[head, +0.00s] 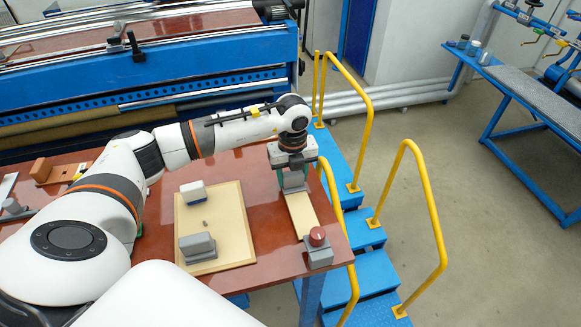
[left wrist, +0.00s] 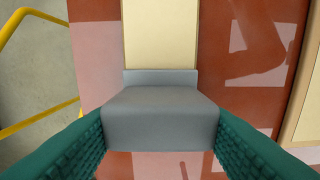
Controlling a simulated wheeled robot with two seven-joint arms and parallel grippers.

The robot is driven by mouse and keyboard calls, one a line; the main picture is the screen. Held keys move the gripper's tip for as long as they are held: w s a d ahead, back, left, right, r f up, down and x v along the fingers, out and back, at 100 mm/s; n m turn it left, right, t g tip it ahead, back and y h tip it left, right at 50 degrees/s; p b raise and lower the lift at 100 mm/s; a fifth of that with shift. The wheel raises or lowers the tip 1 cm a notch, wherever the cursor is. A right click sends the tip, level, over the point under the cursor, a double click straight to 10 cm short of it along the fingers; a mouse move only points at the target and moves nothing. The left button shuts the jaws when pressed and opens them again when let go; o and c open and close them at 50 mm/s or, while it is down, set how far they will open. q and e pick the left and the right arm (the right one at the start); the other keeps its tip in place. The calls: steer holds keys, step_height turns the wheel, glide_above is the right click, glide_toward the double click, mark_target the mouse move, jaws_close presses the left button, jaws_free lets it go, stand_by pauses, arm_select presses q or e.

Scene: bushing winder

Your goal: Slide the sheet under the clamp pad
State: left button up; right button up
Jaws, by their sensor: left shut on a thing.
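The sheet (head: 302,213) is a narrow cream strip lying on the red-brown tabletop near its right edge. A grey block (left wrist: 160,115) stands at the sheet's near end in the left wrist view. My left gripper (head: 292,182) points down and is shut on this block, with a green finger on each side. The clamp (head: 318,247), a grey body with a dark red knob, stands at the table's front right corner. The sheet's other end reaches up to the clamp; whether it is under the pad I cannot tell. My right gripper is not in view.
A tan board (head: 228,225) left of the sheet carries a grey block (head: 197,247) and a white-and-blue block (head: 193,192). Blue steps with yellow handrails (head: 432,215) stand right of the table. A blue machine (head: 150,85) runs along the back.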

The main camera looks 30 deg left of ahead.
mark_target(297, 197)
arm_select(q)
steer(key=shift+s+d+p, duration=0.3)
steer(key=shift+s+d, duration=0.45)
steer(key=shift+d, duration=0.1)
steer(key=shift+s+d, duration=0.75)
steer(key=shift+d, duration=0.1)
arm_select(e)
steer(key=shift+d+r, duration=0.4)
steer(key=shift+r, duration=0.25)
arm_select(q)
steer(key=shift+f, duration=0.25)
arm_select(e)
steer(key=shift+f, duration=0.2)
arm_select(q)
steer(key=o, duration=1.1)
steer(key=shift+c, duration=0.2)
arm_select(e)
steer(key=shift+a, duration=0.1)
